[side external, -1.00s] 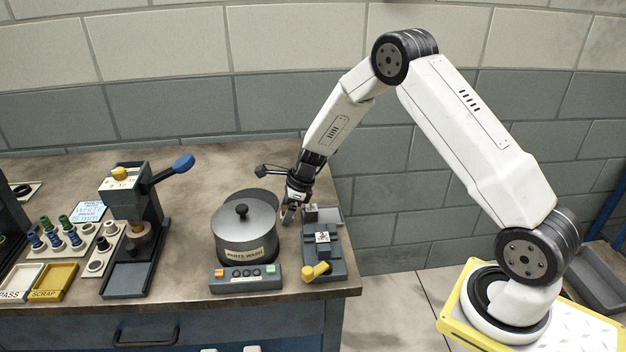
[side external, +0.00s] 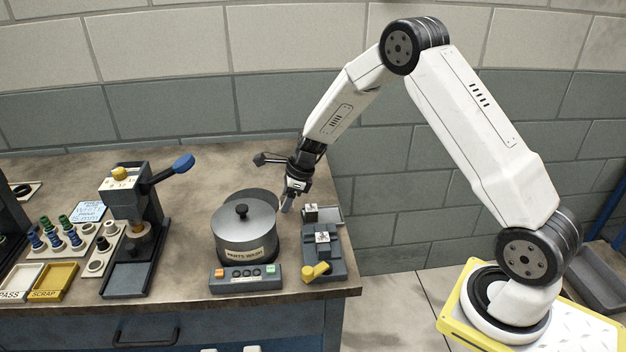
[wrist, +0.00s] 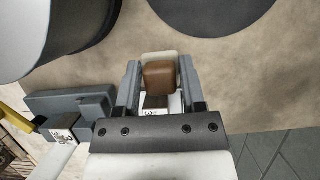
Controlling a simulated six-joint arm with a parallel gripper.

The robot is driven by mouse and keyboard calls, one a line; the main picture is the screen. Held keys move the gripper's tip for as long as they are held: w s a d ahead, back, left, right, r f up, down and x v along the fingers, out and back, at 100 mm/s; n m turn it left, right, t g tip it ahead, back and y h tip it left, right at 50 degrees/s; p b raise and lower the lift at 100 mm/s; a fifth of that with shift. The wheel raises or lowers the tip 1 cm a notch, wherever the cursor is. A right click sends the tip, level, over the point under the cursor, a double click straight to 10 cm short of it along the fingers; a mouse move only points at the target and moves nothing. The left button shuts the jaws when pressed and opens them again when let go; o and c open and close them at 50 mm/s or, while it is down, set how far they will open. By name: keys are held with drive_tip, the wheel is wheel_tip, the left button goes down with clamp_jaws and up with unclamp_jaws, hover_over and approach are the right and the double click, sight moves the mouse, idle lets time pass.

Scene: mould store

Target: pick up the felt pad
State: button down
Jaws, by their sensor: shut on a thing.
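My gripper (side external: 286,206) is just right of the grey pot and behind the small vice fixture, above the bench. In the wrist view my gripper (wrist: 159,72) is shut on a small brown block with a cream layer at its far side, which I take to be the felt pad (wrist: 160,79). The piece sits between the two grey fingers. In the side external view it is too small and too covered to make out clearly.
The grey pot (side external: 245,240) marked "PARTS WASH" stands left of the gripper. The vice fixture (side external: 322,258) with a yellow handle is in front. A lever press (side external: 128,200) stands further left. A dark disc (wrist: 210,10) lies on the bench.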

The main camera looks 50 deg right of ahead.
drive_tip(key=s+a+r, duration=0.1)
drive_tip(key=s+r, duration=0.8)
drive_tip(key=s, duration=0.5)
drive_tip(key=shift+a+r, duration=0.2)
drive_tip(key=shift+r, duration=0.2)
drive_tip(key=c, duration=1)
unclamp_jaws()
drive_tip(key=c, duration=0.3)
drive_tip(key=n+g, duration=0.1)
drive_tip(key=n, duration=0.2)
drive_tip(key=n+g+y, duration=0.1)
drive_tip(key=n, duration=0.2)
drive_tip(key=w+a+n+g, duration=0.1)
drive_tip(key=n, duration=0.2)
drive_tip(key=shift+a+r, duration=0.1)
drive_tip(key=shift+r, duration=0.3)
